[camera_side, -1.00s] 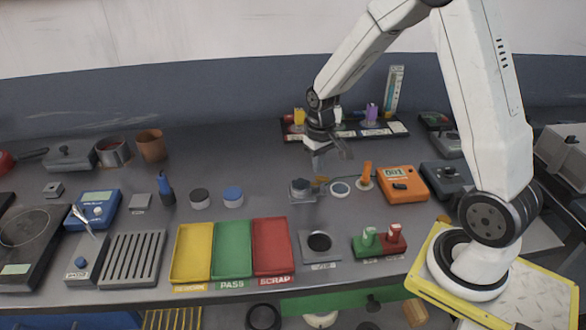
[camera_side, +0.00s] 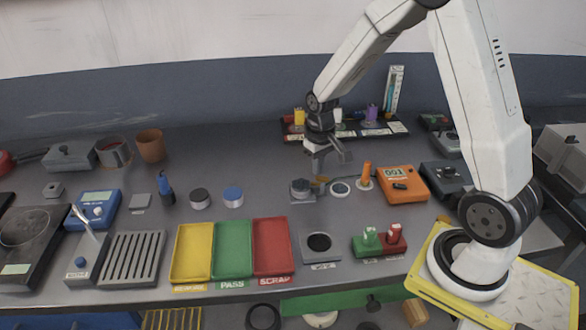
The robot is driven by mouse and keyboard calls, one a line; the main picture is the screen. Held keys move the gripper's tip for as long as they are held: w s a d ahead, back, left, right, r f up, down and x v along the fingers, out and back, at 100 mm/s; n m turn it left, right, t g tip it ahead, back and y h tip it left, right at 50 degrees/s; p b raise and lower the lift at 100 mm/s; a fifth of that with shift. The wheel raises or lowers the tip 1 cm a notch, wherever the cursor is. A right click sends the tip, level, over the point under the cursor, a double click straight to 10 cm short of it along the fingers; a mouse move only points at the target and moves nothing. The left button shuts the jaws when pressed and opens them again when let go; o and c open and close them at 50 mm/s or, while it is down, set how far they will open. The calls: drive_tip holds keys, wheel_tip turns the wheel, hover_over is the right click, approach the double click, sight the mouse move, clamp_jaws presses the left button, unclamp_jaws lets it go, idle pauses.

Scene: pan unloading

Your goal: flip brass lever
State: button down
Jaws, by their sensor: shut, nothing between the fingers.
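A small grey device (camera_side: 301,189) stands on the bench, right of the middle. A small brass-coloured lever (camera_side: 321,180) sticks out from its right side.
A white ring (camera_side: 340,189) and an orange-handled tool (camera_side: 366,176) stand close on the right, with an orange meter (camera_side: 402,185) beyond. A dark rack (camera_side: 290,132) is behind. Yellow, green and red trays (camera_side: 273,247) lie in front.

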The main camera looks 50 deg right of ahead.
drive_tip(key=shift+f, duration=0.9)
idle(0.9)
drive_tip(key=shift+r, duration=3.5)
drive_tip(key=shift+s+a, duration=0.15)
drive_tip(key=shift+a, duration=0.15)
drive_tip(key=s+a+f+n+t, duration=0.1)
drive_tip(key=s+a+n+t, duration=0.1)
drive_tip(key=s+a, duration=0.7)
drive_tip(key=shift+s+a+n+t, duration=0.2)
drive_tip(key=shift+a+n+t, duration=0.1)
drive_tip(key=shift+a+n, duration=0.3)
